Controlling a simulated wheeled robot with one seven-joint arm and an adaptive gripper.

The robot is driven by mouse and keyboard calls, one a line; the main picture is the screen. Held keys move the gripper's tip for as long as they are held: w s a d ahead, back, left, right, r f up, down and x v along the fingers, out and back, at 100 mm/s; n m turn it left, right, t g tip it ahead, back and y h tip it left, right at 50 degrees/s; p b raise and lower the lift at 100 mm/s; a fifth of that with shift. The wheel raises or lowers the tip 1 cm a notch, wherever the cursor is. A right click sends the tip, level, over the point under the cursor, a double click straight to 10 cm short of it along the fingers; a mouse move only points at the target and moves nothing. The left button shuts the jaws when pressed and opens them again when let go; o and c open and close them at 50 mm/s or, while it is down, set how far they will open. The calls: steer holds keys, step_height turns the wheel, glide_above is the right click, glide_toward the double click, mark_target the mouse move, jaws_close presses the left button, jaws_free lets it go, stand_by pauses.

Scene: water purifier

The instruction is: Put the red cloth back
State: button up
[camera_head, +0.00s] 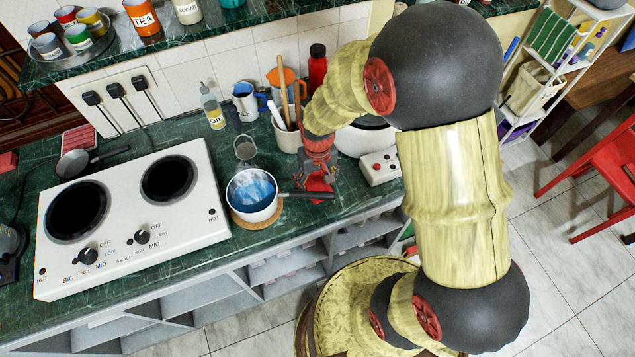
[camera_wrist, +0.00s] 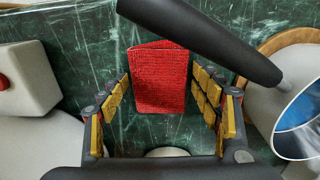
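A red woven cloth (camera_wrist: 159,80) lies on the green marble counter, between the two fingers of my gripper (camera_wrist: 162,95) in the wrist view. The fingers stand apart on either side of the cloth, with a narrow gap showing, so my gripper is open. A dark pot handle crosses above the far edge of the cloth and hides part of it. In the head view the red cloth (camera_head: 319,188) shows at the end of the handle, partly covered by my gripper (camera_head: 320,166).
A utensil holder (camera_head: 287,137) stands behind. A two-plate cooker (camera_head: 130,240) fills the left.

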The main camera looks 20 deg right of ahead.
steer(key=shift+o, duration=0.4)
step_height(320, 180, up, 12)
steer(key=p, duration=0.3)
step_height(320, 180, up, 14)
steer(key=t, duration=0.3)
glide_above(318, 184)
steer(key=s, duration=0.5)
steer(key=s+r+t, duration=0.2)
steer(key=s+r, duration=0.6)
steer(key=s, duration=0.1)
steer(key=shift+t, duration=0.3)
steer(key=shift+a, duration=0.1)
